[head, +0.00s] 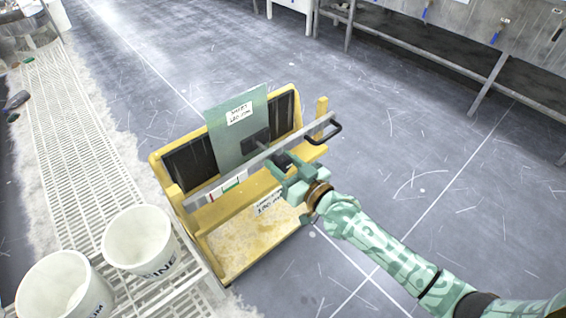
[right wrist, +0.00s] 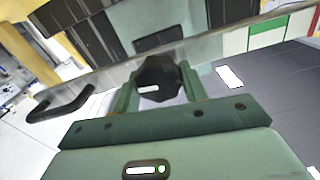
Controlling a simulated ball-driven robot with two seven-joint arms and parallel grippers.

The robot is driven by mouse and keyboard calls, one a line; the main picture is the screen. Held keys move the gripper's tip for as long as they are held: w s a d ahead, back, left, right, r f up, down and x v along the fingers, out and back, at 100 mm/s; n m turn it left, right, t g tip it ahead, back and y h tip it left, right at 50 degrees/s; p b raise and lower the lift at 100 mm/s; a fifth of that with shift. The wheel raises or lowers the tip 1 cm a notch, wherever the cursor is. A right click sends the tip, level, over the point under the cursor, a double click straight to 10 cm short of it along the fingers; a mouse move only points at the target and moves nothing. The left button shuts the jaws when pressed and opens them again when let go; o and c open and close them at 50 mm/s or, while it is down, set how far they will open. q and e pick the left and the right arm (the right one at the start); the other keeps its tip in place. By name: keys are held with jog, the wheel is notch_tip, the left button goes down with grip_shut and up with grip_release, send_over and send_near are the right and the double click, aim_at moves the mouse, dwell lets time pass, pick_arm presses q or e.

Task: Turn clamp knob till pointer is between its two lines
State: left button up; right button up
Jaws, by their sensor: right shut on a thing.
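The black clamp knob (right wrist: 158,72) sits between the two fingers of my right gripper (right wrist: 158,85), which is shut on it. A short white mark shows on the knob's face. In the head view the right gripper (head: 285,165) reaches the grey clamp bar (head: 250,163) from the lower right and hides most of the knob. A white strip with green and red marks (head: 231,184) lies on the bar left of the gripper. The strip also shows in the right wrist view (right wrist: 268,36) at the upper right. I cannot make out the pointer against its two lines. My left gripper is out of view.
A yellow stand (head: 215,262) carries the bar and an upright green labelled plate (head: 237,132). A black handle (head: 325,131) sticks out at the bar's right end. Two white buckets (head: 140,240) stand on a white grating at left. The floor at right is clear.

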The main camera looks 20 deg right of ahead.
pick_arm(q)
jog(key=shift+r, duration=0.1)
pick_arm(e)
jog(key=shift+m+p, duration=0.55)
jog(key=shift+m, duration=0.45)
jog(key=m, duration=0.2)
jog(key=shift+d+m+p, duration=0.1)
jog(key=shift+m+p, duration=0.2)
jog(key=shift+p, duration=0.1)
jog(key=shift+m, duration=0.5)
jog(key=m, duration=0.3)
jog(key=shift+f+p, duration=0.15)
jog(key=shift+p, duration=0.2)
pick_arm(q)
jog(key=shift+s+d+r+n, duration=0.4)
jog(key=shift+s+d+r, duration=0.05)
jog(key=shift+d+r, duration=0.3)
pick_arm(e)
jog(key=shift+d+m, duration=0.1)
jog(key=shift+m, duration=0.5)
